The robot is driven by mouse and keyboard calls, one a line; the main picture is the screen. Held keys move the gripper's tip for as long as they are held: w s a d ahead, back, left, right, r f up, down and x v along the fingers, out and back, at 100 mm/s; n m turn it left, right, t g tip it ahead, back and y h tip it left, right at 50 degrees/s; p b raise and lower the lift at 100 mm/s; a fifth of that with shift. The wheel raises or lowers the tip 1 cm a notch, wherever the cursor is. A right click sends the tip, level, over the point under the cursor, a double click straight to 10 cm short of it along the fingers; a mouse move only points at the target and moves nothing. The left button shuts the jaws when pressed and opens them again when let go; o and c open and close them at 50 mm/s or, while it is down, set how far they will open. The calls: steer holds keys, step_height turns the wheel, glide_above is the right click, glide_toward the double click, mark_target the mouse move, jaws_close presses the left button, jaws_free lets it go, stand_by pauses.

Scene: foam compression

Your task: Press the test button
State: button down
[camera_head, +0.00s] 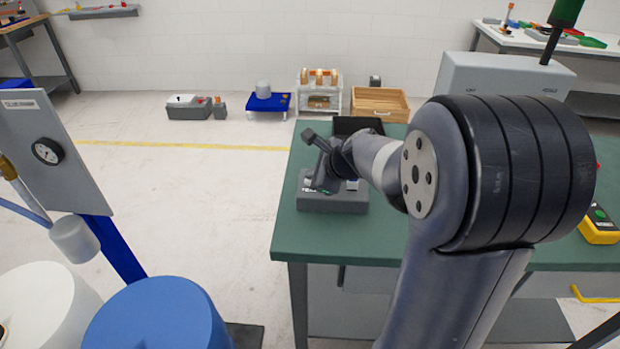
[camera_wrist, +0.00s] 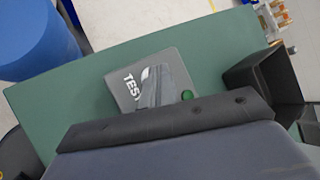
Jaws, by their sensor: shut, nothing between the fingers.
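The test unit is a low grey box (camera_head: 335,201) near the left edge of the green bench. In the wrist view, the box (camera_wrist: 117,92) carries white lettering, "TES" readable and the rest covered. A round green button (camera_wrist: 187,95) shows on it, right of the lettering. My gripper (camera_head: 321,178) is over the box, pointing down, with its fingers shut and empty. In the wrist view, the grey fingers (camera_wrist: 156,88) cover the middle of the box, just left of the green button. I cannot tell whether they touch the box.
The green bench top (camera_head: 293,228) is clear left of the box. A dark open bin (camera_head: 357,125) stands behind it; it also shows at right in the wrist view (camera_wrist: 262,75). A yellow device (camera_head: 598,230) lies at far right. A blue drum (camera_head: 160,315) stands at lower left.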

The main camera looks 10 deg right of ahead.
steer(key=shift+r, duration=0.1)
steer(key=shift+r+p, duration=0.3)
steer(key=shift+p, duration=0.1)
step_height(320, 180, up, 6)
steer(key=p, duration=0.5)
steer(key=shift+p, duration=0.4)
